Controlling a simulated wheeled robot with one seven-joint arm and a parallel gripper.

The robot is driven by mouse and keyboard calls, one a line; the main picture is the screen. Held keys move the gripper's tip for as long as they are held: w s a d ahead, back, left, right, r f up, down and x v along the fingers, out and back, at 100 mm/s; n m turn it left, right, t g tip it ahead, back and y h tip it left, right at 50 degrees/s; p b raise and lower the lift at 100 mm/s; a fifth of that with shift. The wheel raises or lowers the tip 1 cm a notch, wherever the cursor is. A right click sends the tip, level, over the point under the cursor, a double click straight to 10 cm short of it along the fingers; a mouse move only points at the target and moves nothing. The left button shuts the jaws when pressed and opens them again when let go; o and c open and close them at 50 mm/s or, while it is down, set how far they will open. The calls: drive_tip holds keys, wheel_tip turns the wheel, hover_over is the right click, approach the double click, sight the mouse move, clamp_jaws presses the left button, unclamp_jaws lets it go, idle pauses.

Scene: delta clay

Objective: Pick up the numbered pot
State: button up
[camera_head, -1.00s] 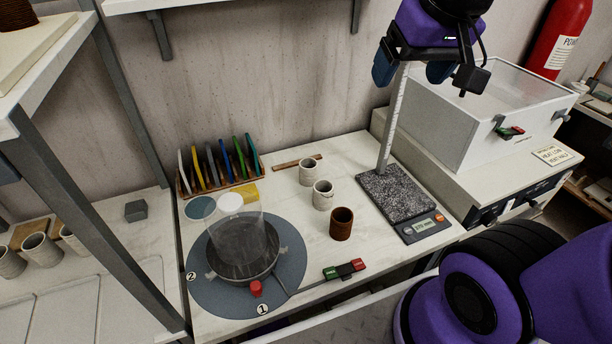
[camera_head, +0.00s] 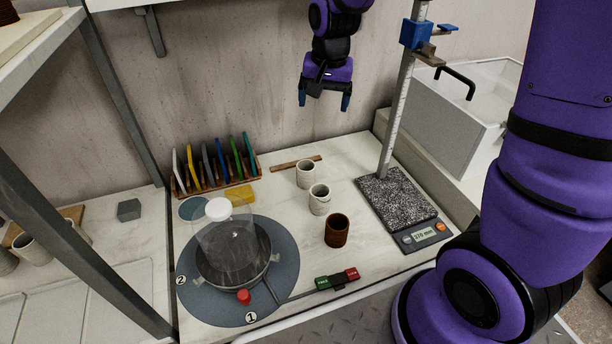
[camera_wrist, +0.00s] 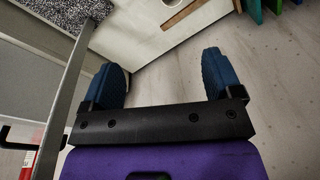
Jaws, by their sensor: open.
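Three small cups or pots stand upright on the white bench: a pale one (camera_head: 305,175) at the back, a pale one (camera_head: 319,203) in the middle and a dark brown one (camera_head: 337,231) in front. No number is legible on any of them. My gripper (camera_head: 324,100) is open and empty, high above the bench and behind the pots, near the wall. In the wrist view its blue fingers (camera_wrist: 162,75) are spread apart with nothing between them. No pot shows in the wrist view.
A grey stand base (camera_head: 397,197) with a tall post and display is right of the pots. A clear cylinder on a round turntable (camera_head: 270,302) stands left. A rack of coloured tiles (camera_head: 216,189) is at the back left. More pale pots (camera_head: 32,249) stand beyond the shelf post.

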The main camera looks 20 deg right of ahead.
drive_tip(key=m+g, duration=0.2)
hover_over(306, 168)
drive_tip(key=s, duration=0.1)
wheel_tip(306, 168, down, 14)
drive_tip(key=f, duration=0.5)
drive_tip(key=shift+s+a+f, duration=0.2)
drive_tip(key=shift+a+f, duration=0.05)
drive_tip(key=shift+a, duration=0.15)
drive_tip(key=f, duration=0.4)
drive_tip(key=shift+s, duration=0.4)
drive_tip(key=shift+f, duration=0.65)
drive_tip(key=c, duration=1)
drive_tip(key=shift+c, duration=0.2)
